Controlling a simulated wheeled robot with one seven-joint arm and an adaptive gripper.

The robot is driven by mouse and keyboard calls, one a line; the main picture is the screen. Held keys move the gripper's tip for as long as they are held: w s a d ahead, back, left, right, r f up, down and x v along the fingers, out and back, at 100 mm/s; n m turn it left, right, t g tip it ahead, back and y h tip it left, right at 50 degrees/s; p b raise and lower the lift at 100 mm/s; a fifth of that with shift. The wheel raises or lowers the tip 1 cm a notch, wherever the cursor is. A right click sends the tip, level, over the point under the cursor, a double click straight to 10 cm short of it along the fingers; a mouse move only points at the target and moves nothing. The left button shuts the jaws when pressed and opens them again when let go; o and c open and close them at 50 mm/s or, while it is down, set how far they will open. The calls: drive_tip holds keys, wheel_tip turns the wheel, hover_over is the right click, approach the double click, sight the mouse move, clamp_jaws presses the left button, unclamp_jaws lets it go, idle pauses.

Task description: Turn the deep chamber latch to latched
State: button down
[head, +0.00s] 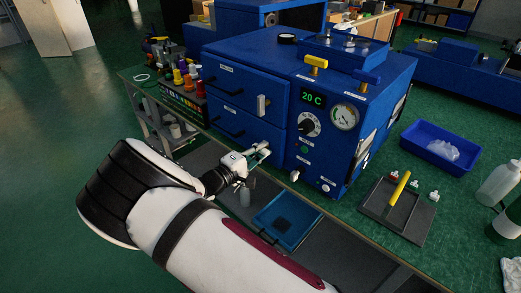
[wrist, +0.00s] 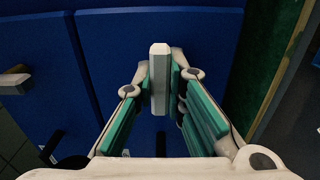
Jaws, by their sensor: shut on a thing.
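The deep chamber latch appears to be the pale grey bar handle on the lower blue door of the press (head: 245,135); the label is too small to read. In the wrist view this latch (wrist: 160,78) stands between the green-padded fingers of my gripper (wrist: 163,85), which is shut on it. The bar lies parallel to the seam between the two doors. In the head view my gripper (head: 262,151) is at the right part of the lower door, and the fingers mostly hide the latch.
The upper door's latch (head: 263,105) stands upright, across the seam direction; it also shows at the wrist view's left edge (wrist: 15,80). Black door handles (head: 222,131) are to the left. A blue tray (head: 287,222) lies below right of my gripper. A dial (head: 309,124) is farther right.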

drive_tip(key=c, duration=1.6)
unclamp_jaws()
drive_tip(key=v, duration=1.2)
